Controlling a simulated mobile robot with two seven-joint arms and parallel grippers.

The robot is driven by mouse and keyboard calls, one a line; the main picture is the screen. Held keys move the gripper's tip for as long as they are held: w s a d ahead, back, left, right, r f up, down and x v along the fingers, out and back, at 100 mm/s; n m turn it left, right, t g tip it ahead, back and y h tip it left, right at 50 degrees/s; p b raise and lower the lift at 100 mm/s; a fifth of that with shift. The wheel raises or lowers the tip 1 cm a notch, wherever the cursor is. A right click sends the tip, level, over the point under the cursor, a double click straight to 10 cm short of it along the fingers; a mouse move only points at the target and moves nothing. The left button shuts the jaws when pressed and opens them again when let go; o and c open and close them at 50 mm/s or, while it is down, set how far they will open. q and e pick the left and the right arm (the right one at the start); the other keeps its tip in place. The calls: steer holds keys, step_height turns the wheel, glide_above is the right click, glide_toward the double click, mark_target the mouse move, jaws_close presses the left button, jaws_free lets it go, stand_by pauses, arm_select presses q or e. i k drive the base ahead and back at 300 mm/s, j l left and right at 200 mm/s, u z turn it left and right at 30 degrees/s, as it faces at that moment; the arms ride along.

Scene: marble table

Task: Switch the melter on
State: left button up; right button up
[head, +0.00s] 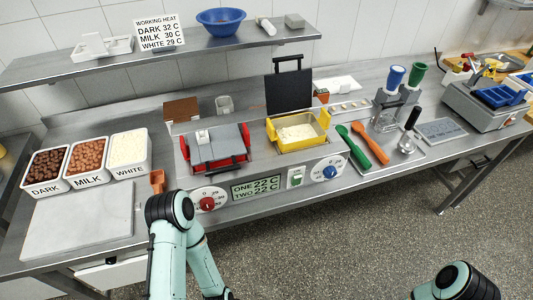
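The melter is a steel two-tank unit set in the table. Its left tank (215,147) has red sides and grey covers on top. Its right tank (297,131) is yellow and holds pale pieces, with a dark lid (289,92) standing open behind it. On the front are a red-knob dial (207,203), a green display (256,187) reading ONE 22 C and TWO 22 C, a small switch with a green part (296,177), and a blue-knob dial (329,172). I cannot tell the switch's position. Only links of my arms show at the bottom; neither gripper is visible.
Tubs of dark (46,166), milk (86,158) and white (128,150) pieces stand left, behind a pale slab (77,222). Green (353,146) and orange (370,144) spatulas lie right of the melter. A shelf (150,60) runs above. The floor in front is clear.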

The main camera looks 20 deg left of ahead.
mark_target(296, 179)
steer(key=l, duration=0.65)
steer(key=k+l+u, duration=0.1)
steer(key=l, duration=0.6)
steer(key=k+l, duration=0.15)
steer(key=l, duration=0.5)
